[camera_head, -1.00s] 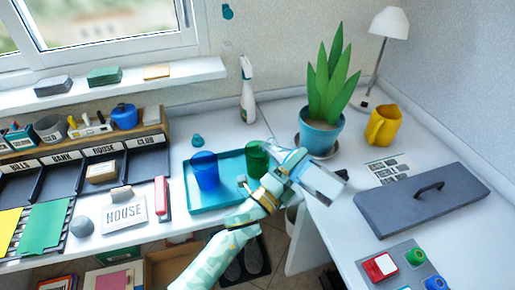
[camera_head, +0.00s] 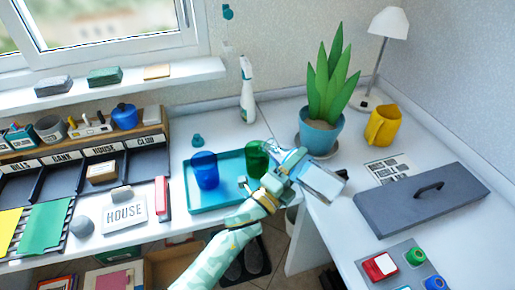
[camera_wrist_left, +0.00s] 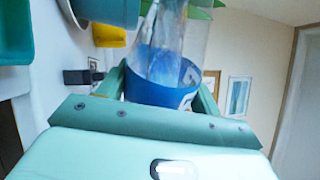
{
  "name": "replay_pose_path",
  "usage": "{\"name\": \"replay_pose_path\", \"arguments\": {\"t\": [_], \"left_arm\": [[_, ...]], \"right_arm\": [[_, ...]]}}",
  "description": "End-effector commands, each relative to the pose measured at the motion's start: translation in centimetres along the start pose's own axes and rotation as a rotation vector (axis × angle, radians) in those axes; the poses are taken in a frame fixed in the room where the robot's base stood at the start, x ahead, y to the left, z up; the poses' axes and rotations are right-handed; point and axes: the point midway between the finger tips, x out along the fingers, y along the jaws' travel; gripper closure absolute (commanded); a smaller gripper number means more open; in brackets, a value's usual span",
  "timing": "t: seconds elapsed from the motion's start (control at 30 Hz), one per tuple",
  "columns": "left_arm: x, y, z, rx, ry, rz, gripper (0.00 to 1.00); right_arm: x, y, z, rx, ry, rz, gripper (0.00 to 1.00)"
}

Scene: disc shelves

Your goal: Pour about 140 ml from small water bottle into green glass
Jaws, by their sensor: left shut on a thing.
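The green glass (camera_head: 256,158) stands at the right part of the teal tray, next to a blue glass (camera_head: 205,170). My left gripper (camera_head: 277,178) is shut on the small water bottle (camera_head: 288,160), just right of the green glass. In the left wrist view, the clear bottle with a blue label (camera_wrist_left: 155,88) sits between the fingers. The bottle looks tilted in the head view, and its mouth is hard to make out beside the glass. I cannot tell the water level in the glass. My right gripper is not in view.
The teal tray (camera_head: 220,197) lies on the white desk. A spray bottle (camera_head: 247,95) stands behind. A red box (camera_head: 163,195) is left of the tray.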

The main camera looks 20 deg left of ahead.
Motion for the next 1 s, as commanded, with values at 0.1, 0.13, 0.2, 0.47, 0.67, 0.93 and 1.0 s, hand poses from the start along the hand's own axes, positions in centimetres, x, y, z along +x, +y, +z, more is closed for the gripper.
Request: {"name": "replay_pose_path", "arguments": {"t": [0.1,0.13,0.2,0.47,0.67,0.93,1.0], "left_arm": [[0.1,-0.1,0.0,-0.004,-0.001,-0.003,0.76],[0.1,-0.1,0.0,-0.005,-0.001,-0.003,0.76],[0.1,-0.1,0.0,-0.006,-0.001,-0.003,0.76],[0.1,-0.1,0.0,-0.012,-0.003,-0.003,0.76],[0.1,-0.1,0.0,-0.016,-0.004,-0.003,0.76],[-0.2,0.9,-0.1,0.127,0.036,0.000,0.76],[-0.9,3.2,-1.2,0.247,0.070,0.006,0.76]], "right_arm": [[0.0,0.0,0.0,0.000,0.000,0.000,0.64],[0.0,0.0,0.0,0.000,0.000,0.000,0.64],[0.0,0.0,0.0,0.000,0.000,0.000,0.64],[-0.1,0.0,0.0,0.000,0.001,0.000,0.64],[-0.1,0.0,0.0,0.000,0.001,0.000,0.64],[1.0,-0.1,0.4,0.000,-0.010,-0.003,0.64],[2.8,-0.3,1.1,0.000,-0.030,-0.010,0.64]]}}
